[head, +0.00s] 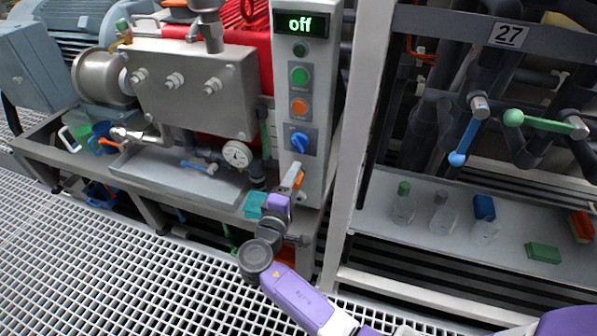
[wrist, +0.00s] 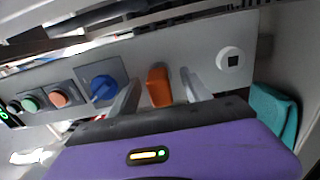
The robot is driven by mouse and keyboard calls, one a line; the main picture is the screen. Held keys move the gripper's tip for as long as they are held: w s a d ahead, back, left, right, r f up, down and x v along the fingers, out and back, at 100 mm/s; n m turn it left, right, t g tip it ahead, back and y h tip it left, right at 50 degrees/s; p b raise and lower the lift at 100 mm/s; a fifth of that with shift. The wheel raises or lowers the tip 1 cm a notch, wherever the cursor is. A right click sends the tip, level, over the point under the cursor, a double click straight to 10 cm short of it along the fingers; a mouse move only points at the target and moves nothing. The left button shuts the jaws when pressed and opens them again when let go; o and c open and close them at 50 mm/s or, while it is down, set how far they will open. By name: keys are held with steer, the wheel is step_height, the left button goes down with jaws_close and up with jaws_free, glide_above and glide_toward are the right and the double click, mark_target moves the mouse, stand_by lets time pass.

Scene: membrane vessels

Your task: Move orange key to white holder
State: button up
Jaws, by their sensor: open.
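The orange key (wrist: 159,88) stands out from the grey control panel (wrist: 175,52) in the wrist view. A little of the orange key (head: 300,179) also shows beside my gripper in the head view. My gripper (wrist: 160,93) is open, with one finger on each side of the key; a gap shows on both sides. The white holder (wrist: 222,57), a round fitting with a dark square hole, is on the same panel to the right of the key and looks empty. In the head view I cannot make out the holder; my gripper covers that low part of the panel.
A blue rotary knob (wrist: 104,88) is close to the left finger, with orange and green buttons beyond it. The panel's display (head: 300,23) reads "off". A teal container (wrist: 274,112) is right of my gripper in the wrist view. A frame post (head: 352,130) stands right of the panel.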

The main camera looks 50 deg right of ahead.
jaws_close()
steer(key=shift+a, duration=0.2)
stand_by(1.3)
steer(key=shift+p+v, duration=0.5)
steer(key=shift+v, duration=2.35)
steer(key=shift+f, duration=0.1)
step_height(320, 180, down, 11)
steer(key=b, duration=0.7)
steer(key=shift+s+a+f, duration=0.2)
steer(key=shift+a, duration=0.2)
